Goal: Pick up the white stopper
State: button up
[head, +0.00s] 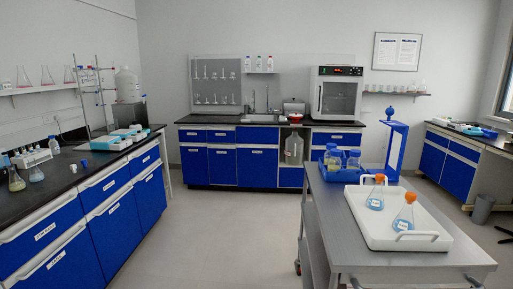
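A small white object (74,168) sits on the dark top of the left counter (98,172), near its front edge. It looks like the white stopper, but it is too small to be sure. A small blue piece (84,163) lies just beyond it to the right. My gripper is not in view.
A metal cart (350,262) at right carries a white tray (413,236) with two orange-capped flasks, plus a blue rack (342,173) of bottles. White-and-blue boxes (110,142) and a stand occupy the left counter farther back. The floor (220,240) between counter and cart is clear.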

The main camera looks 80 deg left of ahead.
aim_at(73, 168)
jog(key=u, duration=3.7)
